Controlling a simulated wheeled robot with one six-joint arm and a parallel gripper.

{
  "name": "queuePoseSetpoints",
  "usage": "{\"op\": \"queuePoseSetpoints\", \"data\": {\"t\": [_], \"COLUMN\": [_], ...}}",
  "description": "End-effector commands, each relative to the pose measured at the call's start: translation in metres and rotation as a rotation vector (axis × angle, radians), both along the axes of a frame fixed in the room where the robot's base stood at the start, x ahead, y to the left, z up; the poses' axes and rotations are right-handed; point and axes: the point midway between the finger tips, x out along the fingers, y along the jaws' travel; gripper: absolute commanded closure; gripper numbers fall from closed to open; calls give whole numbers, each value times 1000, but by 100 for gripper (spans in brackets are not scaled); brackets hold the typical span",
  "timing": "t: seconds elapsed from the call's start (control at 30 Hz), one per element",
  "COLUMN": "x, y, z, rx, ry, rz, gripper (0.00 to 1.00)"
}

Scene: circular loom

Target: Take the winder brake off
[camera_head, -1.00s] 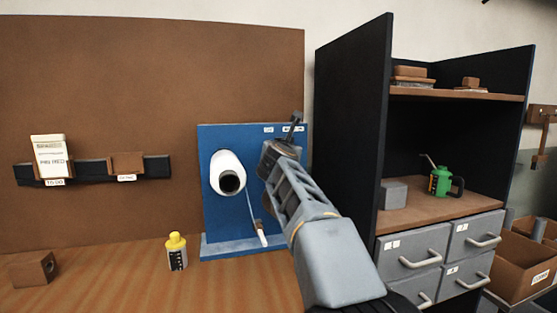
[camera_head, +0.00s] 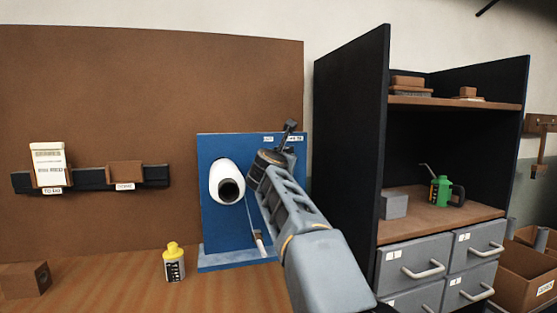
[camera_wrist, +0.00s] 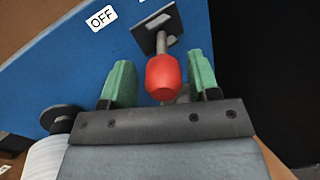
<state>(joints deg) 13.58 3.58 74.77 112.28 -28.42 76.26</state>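The winder brake is a lever with a red knob (camera_wrist: 163,78) on a metal stem, rising from a dark square plate (camera_wrist: 157,28) on the blue panel (camera_wrist: 55,75). A white OFF label (camera_wrist: 101,18) is left of the plate. In the wrist view my gripper (camera_wrist: 160,88) has its green fingers apart, one on each side of the knob, with gaps showing. In the head view the dark lever plate (camera_head: 290,126) shows above my arm's end at the upper right of the blue panel (camera_head: 222,160). The knob and fingertips are hidden there.
A white yarn package (camera_head: 226,172) sits on the panel left of my arm. A yellow bottle (camera_head: 174,262) stands on the bench. A dark cabinet (camera_head: 350,150) with a green oil can (camera_head: 440,190) stands close on the right.

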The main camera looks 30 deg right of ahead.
Motion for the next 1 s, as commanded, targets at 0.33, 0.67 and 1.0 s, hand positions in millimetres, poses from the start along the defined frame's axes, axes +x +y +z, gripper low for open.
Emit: {"op": "queuePoseSetpoints", "data": {"t": [0.33,0.67,1.0], "x": [-5,-41,-57], "y": [3,34,47], "z": [0,-1,0], "rx": [0,-1,0], "ry": [0,-1,0], "rz": [-2,0,-2], "gripper": [41,41,41]}}
